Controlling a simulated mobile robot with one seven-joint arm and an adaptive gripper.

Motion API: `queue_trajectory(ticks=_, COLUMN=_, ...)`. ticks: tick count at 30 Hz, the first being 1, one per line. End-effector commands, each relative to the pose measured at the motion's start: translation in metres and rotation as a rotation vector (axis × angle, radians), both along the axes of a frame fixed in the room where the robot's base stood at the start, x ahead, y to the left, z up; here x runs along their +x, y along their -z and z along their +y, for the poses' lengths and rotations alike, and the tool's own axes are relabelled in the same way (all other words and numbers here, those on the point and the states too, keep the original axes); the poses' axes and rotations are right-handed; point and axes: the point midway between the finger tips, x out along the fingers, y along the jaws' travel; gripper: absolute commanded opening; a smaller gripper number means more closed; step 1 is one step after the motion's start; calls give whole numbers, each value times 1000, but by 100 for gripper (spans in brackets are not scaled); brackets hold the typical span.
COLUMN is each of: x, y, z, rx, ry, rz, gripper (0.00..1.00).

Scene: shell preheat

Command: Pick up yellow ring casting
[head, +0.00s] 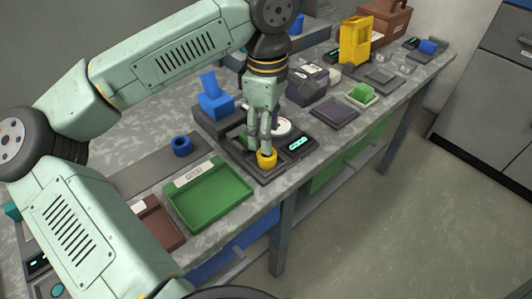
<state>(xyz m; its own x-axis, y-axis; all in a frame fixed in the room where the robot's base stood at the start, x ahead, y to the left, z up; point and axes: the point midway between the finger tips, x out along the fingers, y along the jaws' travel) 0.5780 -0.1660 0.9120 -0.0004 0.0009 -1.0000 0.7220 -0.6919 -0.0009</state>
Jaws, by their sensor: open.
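The yellow ring casting (267,160) is a small short cylinder in the head view. It sits at the front edge of a dark device with a lit green display (298,143). My gripper (262,148) points down right at the ring, with its fingers at the ring's upper part. The gripper is open; the picture is too small to tell whether the fingers touch the ring. A round pale plate (283,127) on the device is partly hidden behind the fingers.
A green tray (208,195) lies to the left, near the table's front edge. A blue ring (181,146) stands on a grey strip behind it. A blue block-shaped part (214,98) stands behind the device. A dark flat pad (334,112) and a small green bin (361,96) are to the right.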

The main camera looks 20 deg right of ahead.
Motion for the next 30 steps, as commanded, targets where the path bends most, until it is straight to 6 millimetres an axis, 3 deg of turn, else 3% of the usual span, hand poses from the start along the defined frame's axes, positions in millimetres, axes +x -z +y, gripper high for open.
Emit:
queue_trajectory(ticks=15, x=-1, y=55, z=-3, rx=-1, ry=0, rz=0, gripper=47)
queue_trajectory(ticks=22, x=-1, y=57, z=-3, rx=-2, ry=0, rz=-1, gripper=46)
queue_trajectory(ticks=30, x=0, y=56, z=-3, rx=-1, ry=0, rz=-1, gripper=28)
